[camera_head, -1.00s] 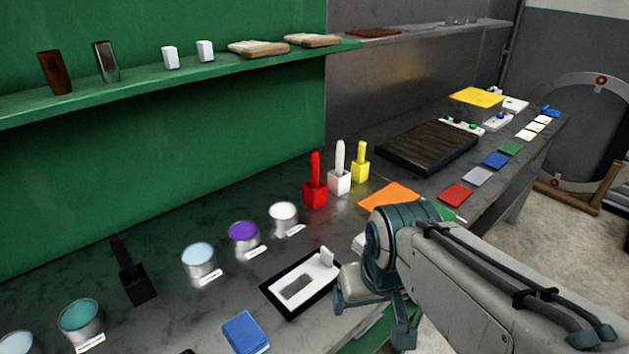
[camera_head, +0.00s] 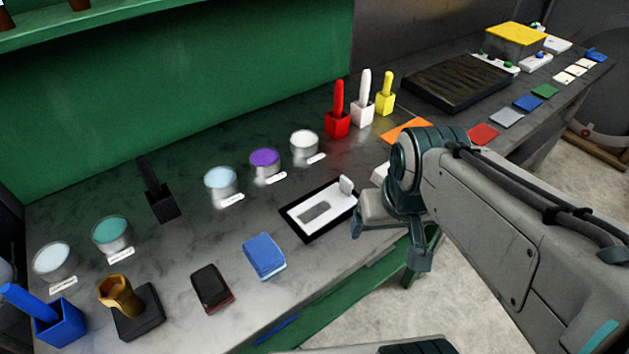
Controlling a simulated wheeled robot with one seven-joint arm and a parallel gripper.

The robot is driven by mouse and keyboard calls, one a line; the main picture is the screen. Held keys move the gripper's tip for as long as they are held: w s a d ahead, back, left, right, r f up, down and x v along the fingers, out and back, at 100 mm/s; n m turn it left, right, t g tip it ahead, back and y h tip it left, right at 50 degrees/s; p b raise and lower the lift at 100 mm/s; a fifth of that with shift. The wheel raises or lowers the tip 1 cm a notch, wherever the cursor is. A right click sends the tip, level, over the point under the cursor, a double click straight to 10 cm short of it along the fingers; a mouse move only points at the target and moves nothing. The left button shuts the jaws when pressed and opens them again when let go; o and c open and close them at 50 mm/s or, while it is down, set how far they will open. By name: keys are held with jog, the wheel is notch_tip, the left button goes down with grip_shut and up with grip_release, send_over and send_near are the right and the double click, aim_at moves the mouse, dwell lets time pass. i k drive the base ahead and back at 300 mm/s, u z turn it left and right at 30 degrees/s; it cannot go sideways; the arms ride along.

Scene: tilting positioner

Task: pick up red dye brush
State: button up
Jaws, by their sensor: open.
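The red dye brush (camera_head: 338,95) stands upright in a red square holder (camera_head: 338,125) at the back of the grey bench, right of the picture's middle. Its lower end is hidden inside the holder. My gripper (camera_head: 388,246) hangs at the bench's front edge, in front of and to the right of the red brush, well apart from it. Its two fingers are spread and I see nothing between them. My arm hides part of the bench behind it.
White (camera_head: 364,85) and yellow (camera_head: 387,90) brushes in holders stand close right of the red one. A white paint can (camera_head: 304,145) stands to its front left. A black-rimmed tray (camera_head: 318,213) lies left of my gripper. A green wall (camera_head: 190,90) rises behind.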

aim_at(338, 101)
jog(key=z, duration=2.25)
jog(key=i, duration=1.35)
jog(key=u, duration=2.9)
jog(key=i, duration=0.5)
